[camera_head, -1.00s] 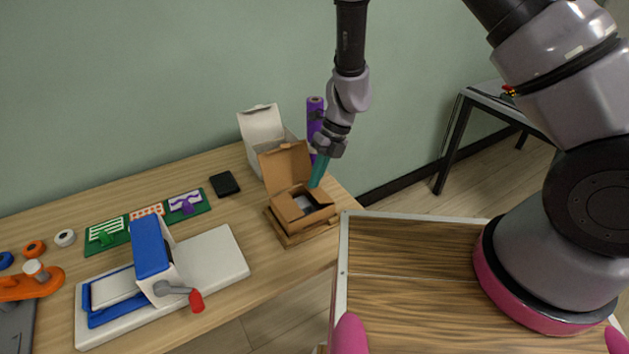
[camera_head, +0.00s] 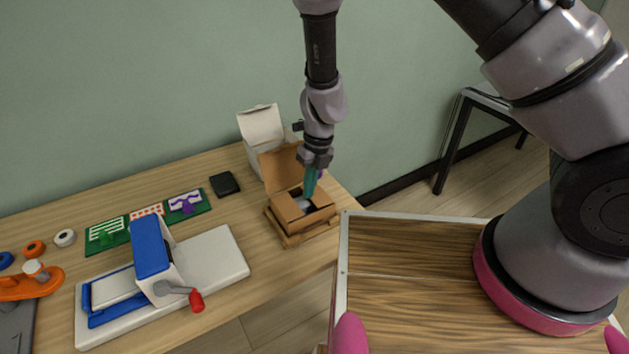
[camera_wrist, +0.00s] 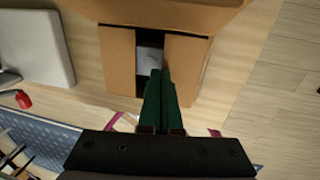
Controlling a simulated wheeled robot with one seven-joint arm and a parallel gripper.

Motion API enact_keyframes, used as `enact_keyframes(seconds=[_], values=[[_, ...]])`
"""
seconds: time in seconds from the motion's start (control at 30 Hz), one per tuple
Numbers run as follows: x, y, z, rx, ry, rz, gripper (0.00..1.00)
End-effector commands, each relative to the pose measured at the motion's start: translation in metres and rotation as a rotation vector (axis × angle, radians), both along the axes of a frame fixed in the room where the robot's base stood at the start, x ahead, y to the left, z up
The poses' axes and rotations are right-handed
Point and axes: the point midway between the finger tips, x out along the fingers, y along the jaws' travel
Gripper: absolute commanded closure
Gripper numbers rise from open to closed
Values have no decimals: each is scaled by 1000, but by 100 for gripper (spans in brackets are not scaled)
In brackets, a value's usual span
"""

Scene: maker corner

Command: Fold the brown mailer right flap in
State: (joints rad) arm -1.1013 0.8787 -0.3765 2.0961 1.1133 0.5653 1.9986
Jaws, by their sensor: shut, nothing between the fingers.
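The brown mailer (camera_head: 287,214) is an open cardboard box on the wooden table, with its lid raised at the back. In the wrist view two brown panels, the left flap (camera_wrist: 117,62) and the right flap (camera_wrist: 186,66), lie inward over the opening. A dark gap between them shows a pale grey item (camera_wrist: 149,60) inside. My gripper (camera_head: 309,194) is shut and empty, its teal fingers pointing down over the opening. In the wrist view its fingertips (camera_wrist: 160,72) are at the gap, beside the right flap's inner edge; contact is not certain.
The mailer sits on a wooden tray (camera_head: 291,240) near the table's right end. A white open box (camera_head: 262,128) stands behind it. A black square item (camera_head: 224,184) and a white-and-blue press with a red handle (camera_head: 155,262) are to the left.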

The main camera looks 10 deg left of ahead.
Motion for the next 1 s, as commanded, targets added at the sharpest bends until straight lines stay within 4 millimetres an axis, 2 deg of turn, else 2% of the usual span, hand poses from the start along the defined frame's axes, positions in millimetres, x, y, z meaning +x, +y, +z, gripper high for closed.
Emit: enact_keyframes(seconds=[0.47,1.0], values=[[0,1,-2,2,1,-3,100],[1,1,22,4,0,-3,100]])
